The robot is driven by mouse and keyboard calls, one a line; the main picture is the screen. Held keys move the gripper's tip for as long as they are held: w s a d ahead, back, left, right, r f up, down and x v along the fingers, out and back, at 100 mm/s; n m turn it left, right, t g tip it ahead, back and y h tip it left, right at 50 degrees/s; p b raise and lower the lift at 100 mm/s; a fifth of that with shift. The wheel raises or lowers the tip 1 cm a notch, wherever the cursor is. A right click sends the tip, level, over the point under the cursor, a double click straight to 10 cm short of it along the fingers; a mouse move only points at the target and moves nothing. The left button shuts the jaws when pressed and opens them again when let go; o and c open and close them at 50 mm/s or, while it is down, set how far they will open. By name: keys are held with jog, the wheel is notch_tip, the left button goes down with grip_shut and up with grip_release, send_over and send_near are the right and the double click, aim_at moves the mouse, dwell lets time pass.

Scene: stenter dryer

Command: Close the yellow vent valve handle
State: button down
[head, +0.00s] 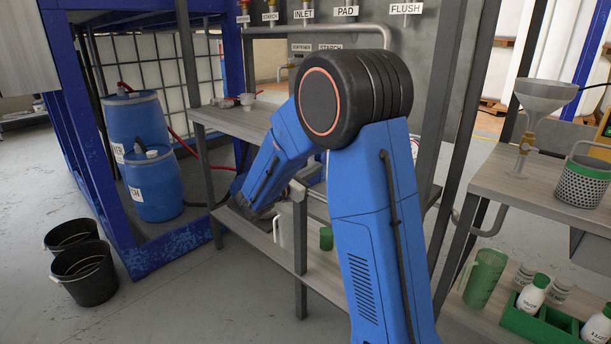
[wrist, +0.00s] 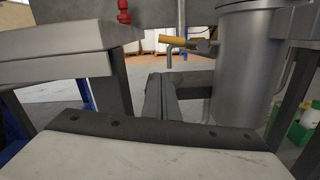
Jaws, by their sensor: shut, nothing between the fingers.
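The yellow vent valve handle (wrist: 173,40) shows in the wrist view as a short orange-yellow grip. It points left from a small metal valve (wrist: 203,46) at the side of a grey metal cylinder (wrist: 246,68). A thin bent pipe (wrist: 169,58) hangs down just below the handle. My gripper (wrist: 161,82) is shut and empty, with its dark fingers below the handle in the picture and apart from it. In the head view I cannot make out the handle, and my blue arm hides part of the bench.
A grey bench (head: 236,122) with a lower shelf stands behind my arm. A red valve (wrist: 123,12) shows above left in the wrist view. Blue drums (head: 155,185) and black buckets (head: 84,275) are at left. A right-hand bench (head: 485,185) holds a funnel (head: 545,95).

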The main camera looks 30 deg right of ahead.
jog(key=r, duration=0.2)
jog(key=d+r, duration=0.1)
jog(key=r, duration=0.1)
jog(key=shift+s+d, duration=0.1)
jog(key=shift+s, duration=0.15)
